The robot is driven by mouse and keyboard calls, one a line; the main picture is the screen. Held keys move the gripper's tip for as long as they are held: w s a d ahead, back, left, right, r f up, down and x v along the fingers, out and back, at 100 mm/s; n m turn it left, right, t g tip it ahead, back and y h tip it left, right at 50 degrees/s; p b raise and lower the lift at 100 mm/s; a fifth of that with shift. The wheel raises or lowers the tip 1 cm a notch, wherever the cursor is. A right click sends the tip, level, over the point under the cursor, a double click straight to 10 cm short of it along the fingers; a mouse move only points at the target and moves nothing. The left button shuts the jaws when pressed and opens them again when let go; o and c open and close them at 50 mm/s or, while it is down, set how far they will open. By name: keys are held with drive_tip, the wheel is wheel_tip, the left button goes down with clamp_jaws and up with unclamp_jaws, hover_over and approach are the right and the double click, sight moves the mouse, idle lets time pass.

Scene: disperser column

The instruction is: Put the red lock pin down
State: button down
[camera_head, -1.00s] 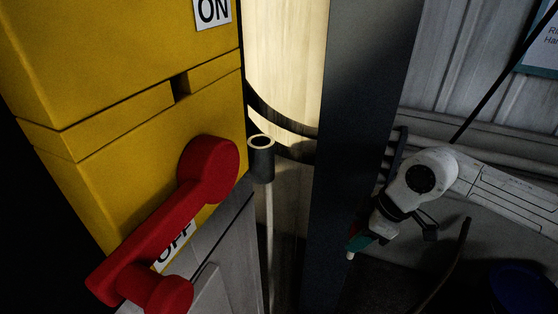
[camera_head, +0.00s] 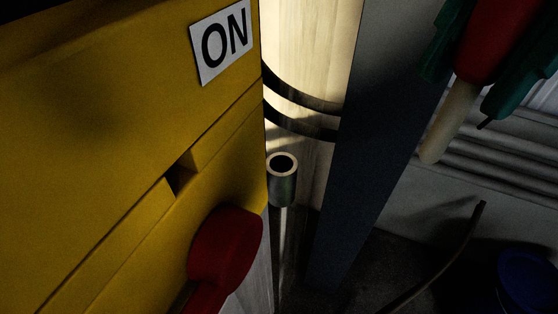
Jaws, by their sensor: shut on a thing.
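The red lock pin (camera_head: 490,42) is at the upper right, with a red handle and a pale shaft slanting down and left. My gripper (camera_head: 467,80) has green fingers on both sides of the red handle and is shut on it. The pin hangs in the air, clear of the grey post. The top of the handle and the rest of my gripper are cut off by the picture's upper edge. An open grey tube (camera_head: 283,187) stands upright beside the yellow box, left of the pin and apart from it.
The yellow box (camera_head: 110,140) with an ON label (camera_head: 221,37) fills the left. A red lever (camera_head: 226,245) sticks out low on it. A dark grey post (camera_head: 375,130) stands between tube and pin. A blue container (camera_head: 527,280) is at the lower right.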

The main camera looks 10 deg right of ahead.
drive_tip(key=w+a+f+p, duration=0.3)
drive_tip(key=w+a+f, duration=0.6)
drive_tip(key=f, duration=0.4)
drive_tip(key=shift+w+a, duration=0.15)
drive_tip(key=shift+a, duration=0.35)
drive_tip(key=shift+f, duration=0.35)
drive_tip(key=shift+f+b, duration=0.2)
drive_tip(key=shift+b, duration=0.15)
drive_tip(key=c, duration=1)
unclamp_jaws()
drive_tip(key=shift+c, duration=0.2)
drive_tip(key=shift+r, duration=0.1)
